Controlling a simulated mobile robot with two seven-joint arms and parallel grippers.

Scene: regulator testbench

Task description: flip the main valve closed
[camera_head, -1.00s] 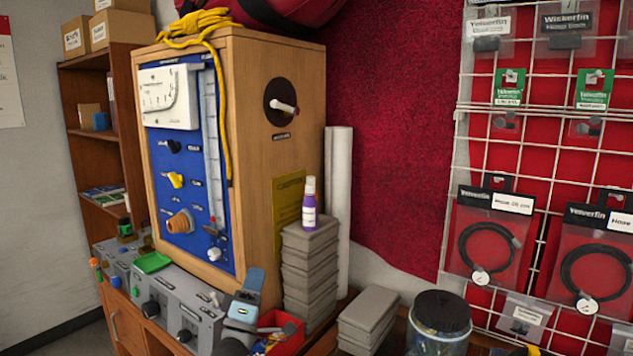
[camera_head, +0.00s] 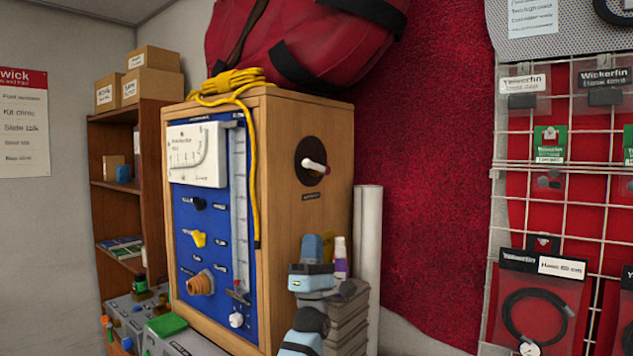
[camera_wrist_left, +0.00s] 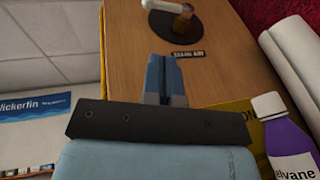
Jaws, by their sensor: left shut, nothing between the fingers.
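The main valve is on the right side of the wooden test box. It has a black round plate (camera_head: 304,150) and a pale handle (camera_head: 314,165) with a reddish end. In the left wrist view the handle (camera_wrist_left: 160,5) is cut by the top edge, above a "MAIN AIR" label (camera_wrist_left: 188,54). My left gripper (camera_head: 312,248) is blue, shut and empty. It is below the valve and apart from it, pointing up. Its fingers (camera_wrist_left: 166,80) show in the left wrist view, below the plate. My right gripper is not in view.
A grey box stack (camera_head: 347,320) and a purple bottle (camera_head: 341,262) stand close behind my gripper; the bottle (camera_wrist_left: 290,145) also shows in the wrist view. A white roll (camera_head: 368,240) stands right of the box. A yellow cord (camera_head: 254,190) hangs at its front corner.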

